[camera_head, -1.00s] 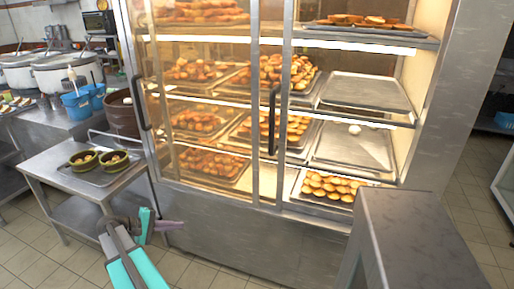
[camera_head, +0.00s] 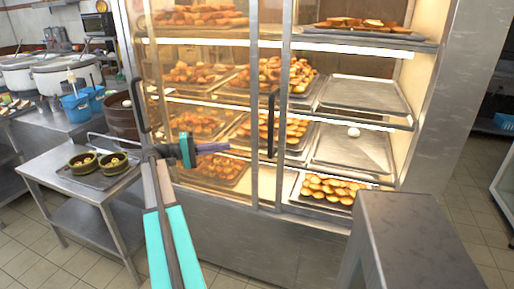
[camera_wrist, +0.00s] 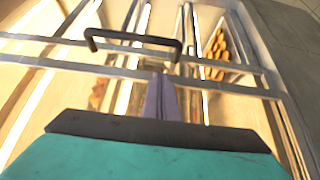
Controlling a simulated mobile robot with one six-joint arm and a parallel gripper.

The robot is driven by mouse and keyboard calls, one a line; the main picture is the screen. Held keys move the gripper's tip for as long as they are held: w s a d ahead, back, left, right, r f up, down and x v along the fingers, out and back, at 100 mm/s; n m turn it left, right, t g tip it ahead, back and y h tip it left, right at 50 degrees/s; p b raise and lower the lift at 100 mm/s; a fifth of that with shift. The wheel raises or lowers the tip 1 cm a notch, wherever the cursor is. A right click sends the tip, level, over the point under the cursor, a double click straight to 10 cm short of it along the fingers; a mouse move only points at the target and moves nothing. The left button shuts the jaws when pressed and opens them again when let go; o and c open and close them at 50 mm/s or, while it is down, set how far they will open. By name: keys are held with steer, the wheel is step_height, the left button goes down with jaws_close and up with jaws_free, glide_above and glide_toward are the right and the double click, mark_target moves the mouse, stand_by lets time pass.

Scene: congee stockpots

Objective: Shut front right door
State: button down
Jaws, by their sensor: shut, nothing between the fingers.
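The glass-fronted food cabinet has a front right door whose metal frame (camera_head: 286,100) stands near the middle of the front. The cabinet's right side is open, with shelves exposed. A dark vertical handle (camera_head: 272,124) is by this frame. A dark handle also shows in the wrist view (camera_wrist: 134,37), just beyond my fingertips. My gripper (camera_head: 228,146) is shut and empty, its purple fingers pointing right toward the handle, left of it and apparently apart from it. In the wrist view, my gripper (camera_wrist: 161,76) points at the cabinet front.
A second handle (camera_head: 140,104) is at the cabinet's left edge. A steel side table (camera_head: 62,190) with two bowls stands left. A grey metal block (camera_head: 410,240) is at front right. Trays of pastries and empty trays (camera_head: 365,94) fill the shelves.

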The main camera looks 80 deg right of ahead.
steer(key=shift+s+a+p+x, duration=0.2)
steer(key=shift+a+p+x, duration=0.25)
steer(key=shift+x, duration=1.7)
steer(key=shift+s+a+p+x, duration=0.15)
steer(key=shift+a+p+x, duration=0.3)
steer(key=shift+x, duration=1.65)
steer(key=shift+s+a+p+x, duration=0.2)
steer(key=shift+a+p+x, duration=0.25)
steer(key=shift+x, duration=1.7)
steer(key=shift+s+a+f, duration=0.1)
